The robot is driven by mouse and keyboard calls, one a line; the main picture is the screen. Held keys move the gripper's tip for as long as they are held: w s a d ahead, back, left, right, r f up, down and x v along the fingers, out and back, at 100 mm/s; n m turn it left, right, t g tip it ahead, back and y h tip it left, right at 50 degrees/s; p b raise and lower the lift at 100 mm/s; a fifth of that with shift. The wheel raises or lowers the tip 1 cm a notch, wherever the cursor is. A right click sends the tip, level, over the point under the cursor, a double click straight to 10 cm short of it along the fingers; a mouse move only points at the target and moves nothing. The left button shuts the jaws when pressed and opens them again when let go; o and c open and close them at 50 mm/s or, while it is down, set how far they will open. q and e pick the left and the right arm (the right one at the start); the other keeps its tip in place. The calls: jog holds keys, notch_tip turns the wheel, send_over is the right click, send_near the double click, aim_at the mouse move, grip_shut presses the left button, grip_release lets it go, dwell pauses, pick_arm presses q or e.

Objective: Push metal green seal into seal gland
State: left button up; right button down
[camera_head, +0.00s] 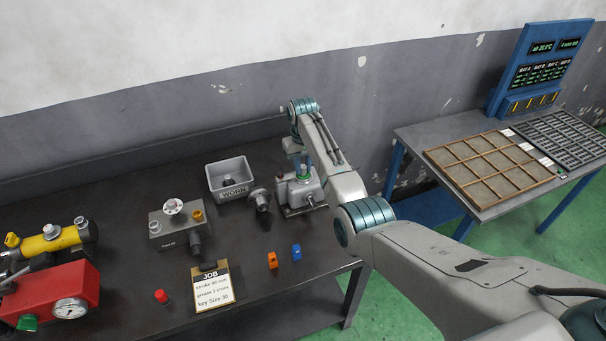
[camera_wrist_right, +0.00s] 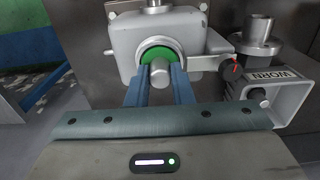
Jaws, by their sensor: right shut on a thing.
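The green seal (camera_wrist_right: 160,50) is a ring at the front of the grey fixture body (camera_wrist_right: 124,40), around a metal rod (camera_wrist_right: 159,74). My right gripper (camera_wrist_right: 160,77) has its two blue fingers on either side of the rod, at the seal, and is shut on the seal. The fingers hide part of the ring, so I cannot tell how deep it sits in the gland. In the head view the right gripper (camera_head: 302,165) is over the fixture (camera_head: 298,193) at the bench's back right. My left gripper is not in view.
A grey WORN bin (camera_head: 229,178) and a flanged part (camera_head: 260,198) stand left of the fixture. Orange (camera_head: 272,260) and blue (camera_head: 297,252) pieces, a JOB clipboard (camera_head: 213,287) and a red-capped item (camera_head: 161,297) lie in front.

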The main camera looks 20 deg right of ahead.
jog(key=shift+f, duration=0.15)
dwell(0.3)
jog(key=c, duration=1.2)
grip_release()
